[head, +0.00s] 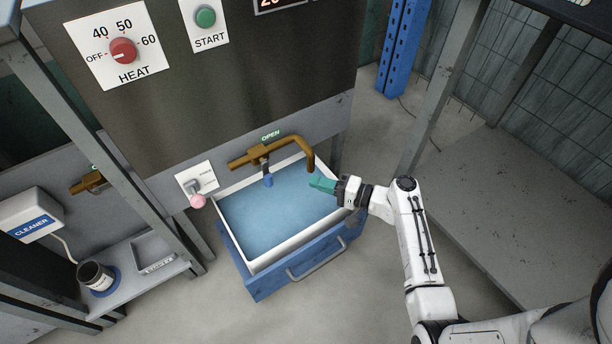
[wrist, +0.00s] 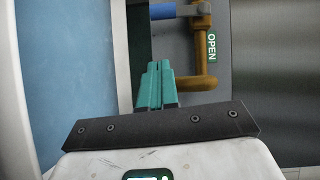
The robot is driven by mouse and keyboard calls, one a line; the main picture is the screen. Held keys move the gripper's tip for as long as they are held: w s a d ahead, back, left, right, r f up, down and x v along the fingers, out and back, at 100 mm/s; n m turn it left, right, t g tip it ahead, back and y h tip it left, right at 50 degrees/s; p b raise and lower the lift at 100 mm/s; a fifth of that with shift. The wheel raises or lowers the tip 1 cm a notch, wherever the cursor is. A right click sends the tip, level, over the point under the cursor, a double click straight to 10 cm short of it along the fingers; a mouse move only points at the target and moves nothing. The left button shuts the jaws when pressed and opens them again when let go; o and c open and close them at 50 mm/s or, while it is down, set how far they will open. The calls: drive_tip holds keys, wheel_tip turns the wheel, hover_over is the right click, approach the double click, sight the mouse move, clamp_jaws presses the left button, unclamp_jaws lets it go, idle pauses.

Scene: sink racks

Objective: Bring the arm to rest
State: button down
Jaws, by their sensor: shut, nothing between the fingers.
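My gripper (head: 318,184) has teal fingers and is at the right part of the sink basin, near the end of the brown tap. In the wrist view my gripper (wrist: 158,70) has its fingers together with nothing between them. My white arm reaches in from the lower right of the head view, bent at the elbow. The brown tap (head: 296,141) has a blue-tipped handle and a green OPEN label; it also shows in the wrist view (wrist: 203,50), just beyond the fingers. I cannot tell whether they touch.
The sink (head: 262,262) has a white rim, a blue front with a handle, and blue water (head: 270,212). A panel above carries a red HEAT knob (head: 122,51) and green START button (head: 205,16). A shelf at left holds a dark cup (head: 95,276). Floor lies open in front.

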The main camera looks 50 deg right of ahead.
drive_tip(key=shift+p+v, duration=0.35)
drive_tip(key=shift+v, duration=1.65)
drive_tip(key=shift+f, duration=0.1)
